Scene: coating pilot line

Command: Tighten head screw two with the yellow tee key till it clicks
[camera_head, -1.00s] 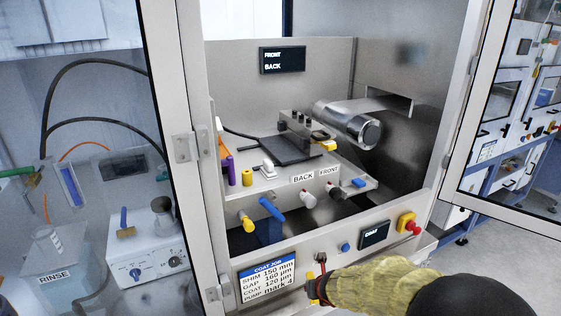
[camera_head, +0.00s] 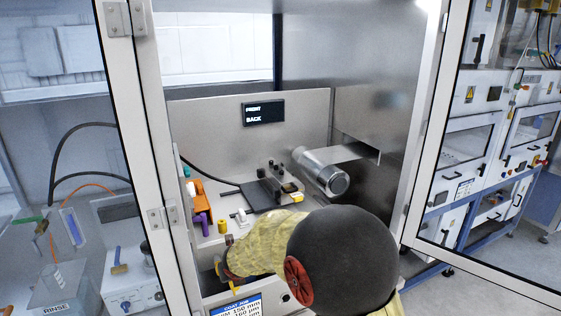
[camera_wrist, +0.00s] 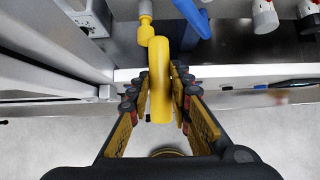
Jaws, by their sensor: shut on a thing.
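The yellow tee key's handle (camera_wrist: 160,80) is upright between the jaws of my gripper (camera_wrist: 160,100) in the wrist view, and the jaws are shut on it. Its collar and grey shank (camera_wrist: 146,12) run up beyond the handle. In the head view a small part of the yellow key (camera_head: 219,268) shows beside my gripper (camera_head: 228,258), at the cabinet's front. The dark coating head (camera_head: 280,181) with small screw knobs sits on the deck beside the metal roller (camera_head: 326,174). I cannot tell which knob is screw two.
A blue key (camera_wrist: 193,17) is close right of the yellow one. White-and-red knobs (camera_wrist: 265,15) are farther right. A purple piece (camera_head: 202,222) and a yellow cylinder (camera_head: 223,226) stand on the deck's left. The glass door (camera_head: 487,160) is open on the right. The display (camera_head: 263,114) reads FRONT, BACK.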

